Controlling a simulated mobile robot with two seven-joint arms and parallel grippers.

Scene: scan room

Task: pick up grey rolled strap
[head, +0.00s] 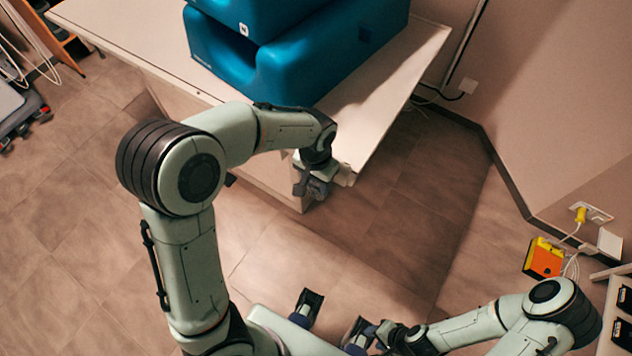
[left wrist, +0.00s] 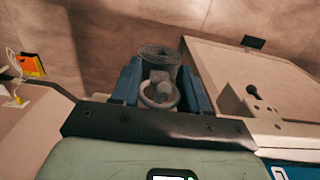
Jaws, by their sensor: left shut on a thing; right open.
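The grey rolled strap (left wrist: 160,55) shows in the left wrist view as a coiled roll between the blue fingers of my left gripper (left wrist: 158,88). A paler grey ring sits on its near side. My left gripper is shut on the strap. In the head view, my left gripper (head: 312,185) is beside the corner of the table, over the floor. The strap is small and partly hidden by the gripper there. My right gripper (head: 331,321) is open and empty at the bottom of the head view, with its two fingers apart.
Large blue padded blocks (head: 300,65) stand on the pale table (head: 405,75). An orange and yellow device (head: 543,258) with a cable is by the right wall. A shelf with dark items (head: 622,300) is at the lower right. The tiled floor (head: 390,225) between is clear.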

